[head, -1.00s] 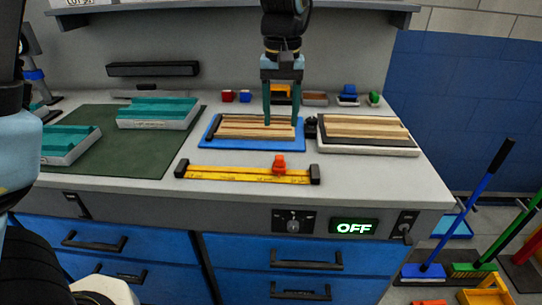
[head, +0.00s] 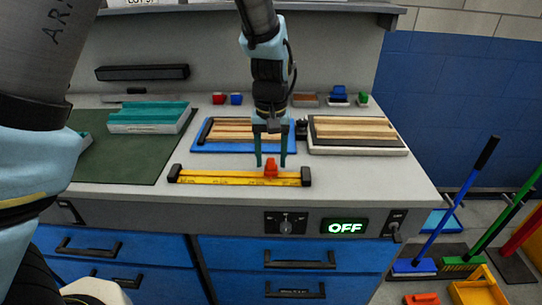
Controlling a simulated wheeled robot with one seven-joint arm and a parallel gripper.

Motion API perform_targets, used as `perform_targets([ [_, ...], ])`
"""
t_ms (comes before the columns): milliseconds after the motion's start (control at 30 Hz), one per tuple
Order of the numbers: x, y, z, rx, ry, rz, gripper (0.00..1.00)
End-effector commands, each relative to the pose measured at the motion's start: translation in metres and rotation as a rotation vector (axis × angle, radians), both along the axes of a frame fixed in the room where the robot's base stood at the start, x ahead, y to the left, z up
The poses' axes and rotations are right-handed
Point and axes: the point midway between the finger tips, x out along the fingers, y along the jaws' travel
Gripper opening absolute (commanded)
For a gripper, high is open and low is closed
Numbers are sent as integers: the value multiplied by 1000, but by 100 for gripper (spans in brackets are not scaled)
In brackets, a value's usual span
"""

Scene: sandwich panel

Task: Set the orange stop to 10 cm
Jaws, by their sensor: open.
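The orange stop (head: 270,169) sits on the yellow ruler (head: 222,179), right of its middle, near the black right end block. The ruler lies along the front of the bench top, with a black block at each end. Its scale marks are too small to read. My gripper (head: 270,164) points down with its two dark green fingers apart. In the picture one finger is on each side of the orange stop, close above or behind it; I cannot tell whether they touch it.
A blue tray (head: 202,148) with wooden strips lies behind the ruler, and a second strip stack on a pale base (head: 398,151) is to its right. A green mat (head: 92,180) with teal-topped blocks is at left. The control panel's sign (head: 345,226) reads OFF.

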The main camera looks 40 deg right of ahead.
Motion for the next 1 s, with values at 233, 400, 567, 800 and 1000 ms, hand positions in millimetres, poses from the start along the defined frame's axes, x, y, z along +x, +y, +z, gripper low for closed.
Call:
perform_targets([
  [233,0,0,0,0,0,0,37],
  [400,0,0,0,0,0,0,18],
  [567,0,0,0,0,0,0,0],
  [800,0,0,0,0,0,0,0],
  [1000,0,0,1,0,0,0,0],
])
